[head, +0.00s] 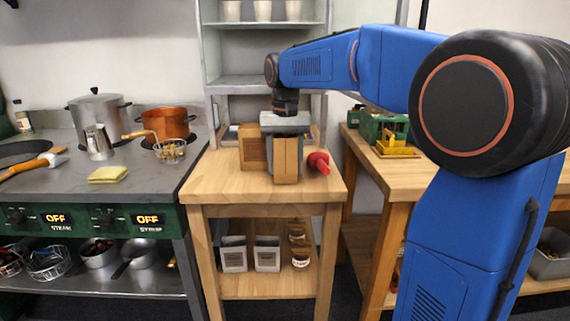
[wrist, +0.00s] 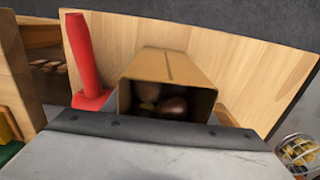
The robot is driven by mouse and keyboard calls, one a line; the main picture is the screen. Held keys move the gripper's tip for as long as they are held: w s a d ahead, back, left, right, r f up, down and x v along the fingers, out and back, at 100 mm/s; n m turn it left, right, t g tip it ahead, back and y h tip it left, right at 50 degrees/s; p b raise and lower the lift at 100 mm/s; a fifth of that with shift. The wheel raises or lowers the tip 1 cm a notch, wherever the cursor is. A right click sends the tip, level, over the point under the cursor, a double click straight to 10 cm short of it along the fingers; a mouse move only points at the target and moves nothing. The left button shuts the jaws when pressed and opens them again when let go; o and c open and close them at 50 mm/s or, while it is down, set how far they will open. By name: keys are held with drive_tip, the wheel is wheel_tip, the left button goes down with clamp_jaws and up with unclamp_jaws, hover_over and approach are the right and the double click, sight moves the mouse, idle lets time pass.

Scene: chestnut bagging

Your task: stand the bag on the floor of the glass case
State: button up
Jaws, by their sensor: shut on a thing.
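The bag (head: 287,160) is a brown, open-topped paper bag at the middle of the wooden table, below my gripper (head: 286,130). In the wrist view, the bag (wrist: 168,66) shows its open mouth with several dark brown chestnuts inside. My gripper is shut on the bag; its grey body covers the lower part of the wrist view and hides the fingertips. The bag looks upright in the head view. I cannot tell whether its bottom touches the table. I cannot make out a glass case for certain in either view.
The wooden table (head: 230,189) is clear in front. A grey shelf unit (head: 243,80) with white cups rises behind. A stove counter (head: 145,182) is at left.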

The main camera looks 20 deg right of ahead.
drive_tip(key=o, duration=1)
drive_tip(key=shift+f, duration=0.1)
drive_tip(key=o, duration=0.4)
drive_tip(key=shift+c, duration=0.2)
